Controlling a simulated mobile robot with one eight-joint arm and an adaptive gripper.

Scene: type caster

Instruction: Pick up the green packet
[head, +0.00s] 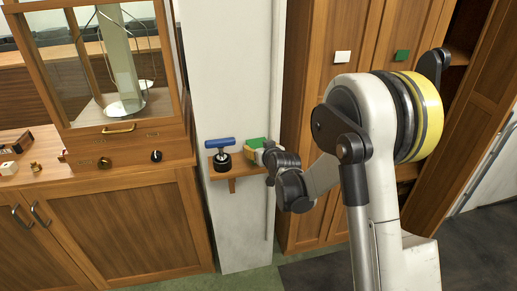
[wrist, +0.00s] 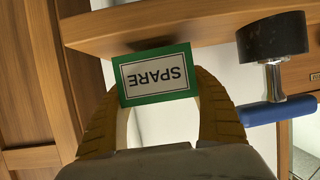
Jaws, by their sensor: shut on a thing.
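The green packet (head: 257,142) is at the right end of a small wooden shelf on the white pillar. In the wrist view the packet (wrist: 187,72) shows a white label reading SPARE, upside down. My gripper (head: 260,154) is shut on the packet, with its two yellowish fingers (wrist: 158,82) at either side of it. I cannot tell whether the packet still touches the shelf.
The small shelf (head: 231,176) also holds a black stamp-like thing with a blue handle (head: 220,143), close left of the packet; in the wrist view its blue handle (wrist: 277,111) is at right. A glass-fronted wooden case (head: 120,127) stands left. Wooden cabinets (head: 305,150) stand right.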

